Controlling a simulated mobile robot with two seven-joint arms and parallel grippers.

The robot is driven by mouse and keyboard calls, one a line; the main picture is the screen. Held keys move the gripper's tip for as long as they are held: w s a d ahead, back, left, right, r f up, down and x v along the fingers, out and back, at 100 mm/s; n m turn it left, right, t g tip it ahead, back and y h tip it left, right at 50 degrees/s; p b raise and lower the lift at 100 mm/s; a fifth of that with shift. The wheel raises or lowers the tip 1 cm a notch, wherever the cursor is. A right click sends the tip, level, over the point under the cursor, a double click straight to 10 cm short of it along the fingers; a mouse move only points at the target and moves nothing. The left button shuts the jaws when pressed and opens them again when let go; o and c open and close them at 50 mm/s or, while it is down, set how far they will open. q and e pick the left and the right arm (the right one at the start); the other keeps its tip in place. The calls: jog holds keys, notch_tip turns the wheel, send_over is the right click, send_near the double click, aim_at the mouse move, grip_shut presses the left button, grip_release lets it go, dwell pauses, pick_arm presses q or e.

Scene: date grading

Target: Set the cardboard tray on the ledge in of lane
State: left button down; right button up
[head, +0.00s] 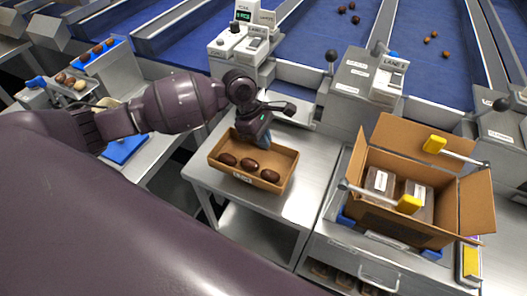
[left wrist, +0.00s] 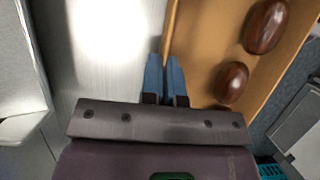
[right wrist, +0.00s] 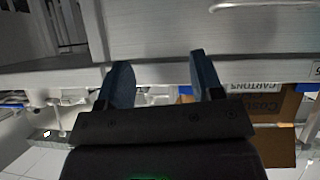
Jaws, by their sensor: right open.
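The shallow cardboard tray (head: 285,160) holds three dark dates and has a small white label on its front. It is at the steel stand in the middle of the head view; I cannot tell whether its base touches the top. My left gripper (head: 264,140) is at its back wall. In the left wrist view the blue fingers (left wrist: 165,75) are nearly together with the tray's wall (left wrist: 170,30) between them. A metal ledge (head: 291,112) lies just behind, at the lane's front. My right gripper (right wrist: 158,80) is open and empty in the right wrist view, out of the head view.
An open carton (head: 390,135) with packs inside stands right of the stand, with yellow-handled levers (head: 434,144) beside it. A lane control box (head: 352,85) and a scale unit (head: 238,45) flank the ledge. The stand's top (head: 310,160) is otherwise clear.

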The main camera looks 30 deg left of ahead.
aim_at(263, 152)
pick_arm(q)
jog(key=shift+f+b, duration=0.3)
jog(key=shift+f, duration=2.25)
jog(key=c, duration=1.8)
grip_release()
jog(key=o, duration=0.4)
jog(key=shift+o, duration=0.2)
